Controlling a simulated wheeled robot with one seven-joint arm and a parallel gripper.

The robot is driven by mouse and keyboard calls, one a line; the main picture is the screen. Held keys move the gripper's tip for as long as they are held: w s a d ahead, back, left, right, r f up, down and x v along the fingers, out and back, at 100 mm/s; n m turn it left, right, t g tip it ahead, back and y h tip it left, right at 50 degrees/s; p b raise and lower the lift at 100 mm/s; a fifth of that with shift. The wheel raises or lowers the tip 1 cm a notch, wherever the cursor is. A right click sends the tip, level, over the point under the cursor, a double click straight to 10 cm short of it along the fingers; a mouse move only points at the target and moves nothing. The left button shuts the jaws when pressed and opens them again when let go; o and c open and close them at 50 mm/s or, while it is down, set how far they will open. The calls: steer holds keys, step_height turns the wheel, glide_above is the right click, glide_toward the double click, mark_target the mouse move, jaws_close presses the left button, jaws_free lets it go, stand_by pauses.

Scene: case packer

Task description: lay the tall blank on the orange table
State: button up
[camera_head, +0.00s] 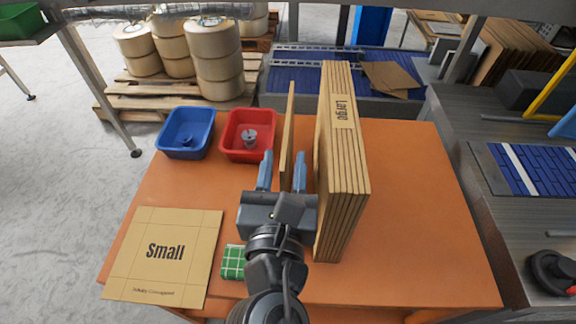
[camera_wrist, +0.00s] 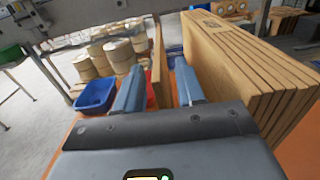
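A thin brown blank (camera_head: 287,130) stands upright on edge on the orange table (camera_head: 420,210), apart from the thick stack marked "Large" (camera_head: 340,180) to its right. My gripper (camera_head: 284,155) is open, with one finger on each side of the thin blank. In the wrist view the blank (camera_wrist: 159,58) rises between the spread fingers, with a gap visible beside it. The right finger is close to the stack's left face. A flat blank marked "Small" (camera_head: 165,260) lies at the table's front left. The thin blank's lower near part is partly hidden by my gripper.
A blue bin (camera_head: 187,148) and a red bin (camera_head: 238,155) stand at the table's back left. A green checked item (camera_head: 232,262) lies left of my wrist. The table's right side is bare. A grey conveyor (camera_head: 455,165) runs along the right.

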mark_target(285, 150)
steer(key=w, duration=0.4)
steer(key=shift+f, duration=0.2)
steer(key=shift+c, duration=0.3)
jaws_close()
